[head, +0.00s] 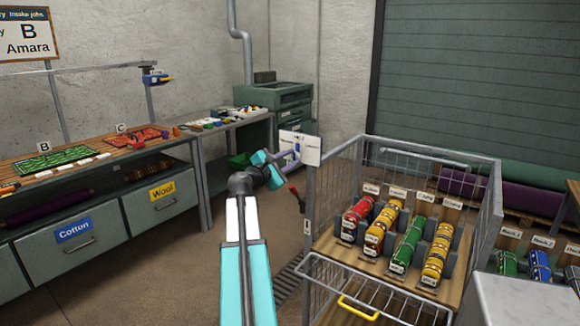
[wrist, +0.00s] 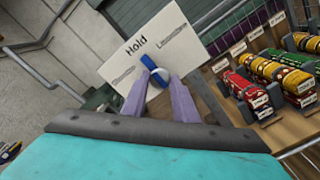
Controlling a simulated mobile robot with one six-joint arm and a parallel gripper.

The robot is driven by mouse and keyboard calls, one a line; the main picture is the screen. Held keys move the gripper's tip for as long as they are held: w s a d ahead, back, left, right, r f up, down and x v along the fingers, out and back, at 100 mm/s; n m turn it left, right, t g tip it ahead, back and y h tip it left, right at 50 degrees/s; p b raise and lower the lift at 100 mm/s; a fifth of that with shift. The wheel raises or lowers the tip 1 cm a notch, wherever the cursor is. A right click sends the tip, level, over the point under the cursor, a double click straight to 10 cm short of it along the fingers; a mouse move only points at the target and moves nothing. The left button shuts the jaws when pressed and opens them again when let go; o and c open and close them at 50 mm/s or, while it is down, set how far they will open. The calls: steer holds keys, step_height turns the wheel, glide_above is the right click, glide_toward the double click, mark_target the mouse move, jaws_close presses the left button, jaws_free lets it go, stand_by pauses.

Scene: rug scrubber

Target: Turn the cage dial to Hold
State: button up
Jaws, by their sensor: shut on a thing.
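The cage dial has a blue handle (wrist: 154,70) on a white plate (wrist: 185,45) with the word Hold at its top and smaller labels at left and right, too blurred to read. The handle's narrow end points up the tilted plate toward Hold. My gripper (wrist: 157,82) is shut on the dial, with one purple finger on each side of it. In the head view, the plate (head: 307,158) stands at the cage's left front corner and my gripper (head: 284,160) reaches it from the left. The fingers hide part of the dial's lower half.
The wire cage (head: 490,215) holds several red, yellow and green rolls on a wooden shelf. A low wire gate with a yellow handle (head: 358,307) is at its front. A red lever (head: 297,197) hangs just below my gripper. A workbench (head: 95,170) stands left; open floor lies between.

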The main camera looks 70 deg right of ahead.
steer(key=shift+r+m, duration=0.15)
steer(key=shift+m, duration=0.15)
steer(key=o, duration=1)
steer(key=shift+d, duration=0.1)
steer(key=b+v, duration=0.1)
steer(key=v, duration=1.3)
steer(key=shift+b, duration=0.35)
